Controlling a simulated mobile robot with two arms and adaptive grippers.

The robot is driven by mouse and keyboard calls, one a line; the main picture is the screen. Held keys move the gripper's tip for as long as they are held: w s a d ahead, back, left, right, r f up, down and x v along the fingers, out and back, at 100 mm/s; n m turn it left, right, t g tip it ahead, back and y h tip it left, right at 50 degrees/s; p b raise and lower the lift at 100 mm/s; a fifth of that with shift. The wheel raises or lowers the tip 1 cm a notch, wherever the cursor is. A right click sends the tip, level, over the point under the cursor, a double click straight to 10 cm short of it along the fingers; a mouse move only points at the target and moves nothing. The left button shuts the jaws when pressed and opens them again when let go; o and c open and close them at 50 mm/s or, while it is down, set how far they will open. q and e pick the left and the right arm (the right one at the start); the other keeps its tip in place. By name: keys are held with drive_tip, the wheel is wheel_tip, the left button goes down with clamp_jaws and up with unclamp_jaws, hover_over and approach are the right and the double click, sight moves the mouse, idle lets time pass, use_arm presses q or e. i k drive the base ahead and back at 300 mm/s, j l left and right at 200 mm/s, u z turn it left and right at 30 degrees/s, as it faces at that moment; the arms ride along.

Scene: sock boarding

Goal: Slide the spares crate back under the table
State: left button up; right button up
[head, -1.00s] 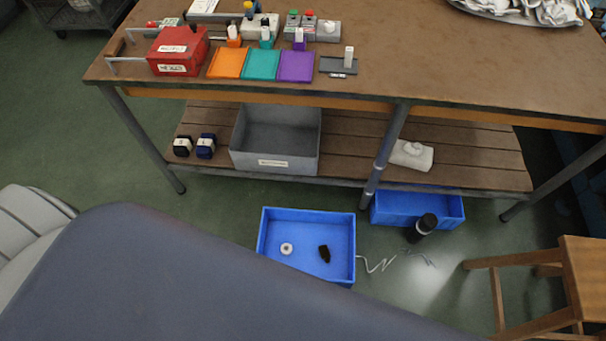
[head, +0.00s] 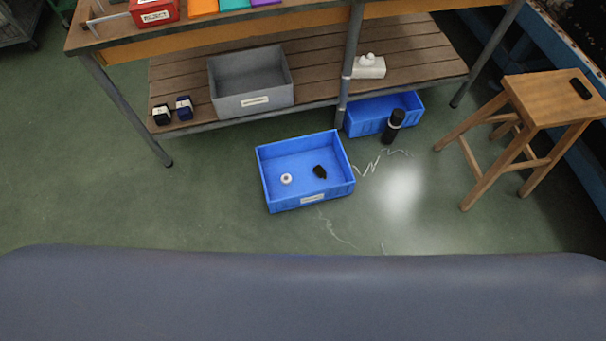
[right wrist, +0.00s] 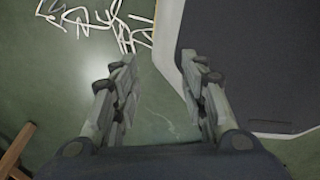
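A blue crate (head: 262,172) with a pale label on its front stands on the floor in front of the table (head: 215,40), clear of the lower shelf. It holds a small white ring-shaped item (head: 286,179) and a small dark item (head: 320,171). A second blue crate (head: 385,112) sits to its right, partly under the shelf. My right gripper (right wrist: 158,58) shows only in the right wrist view; its fingers are apart with nothing between them, above the green floor. No crate is seen in that view. My left gripper is not in view.
A black cylinder (head: 392,127) stands before the second crate. Pale strips (head: 368,166) lie on the floor right of the first crate. A wooden stool (head: 540,98) stands at right. A grey bin (head: 250,84) is on the lower shelf (head: 420,65). Floor to the left is open.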

sight(297, 157)
drive_tip(key=i+l, duration=0.8)
drive_tip(key=l, duration=0.15)
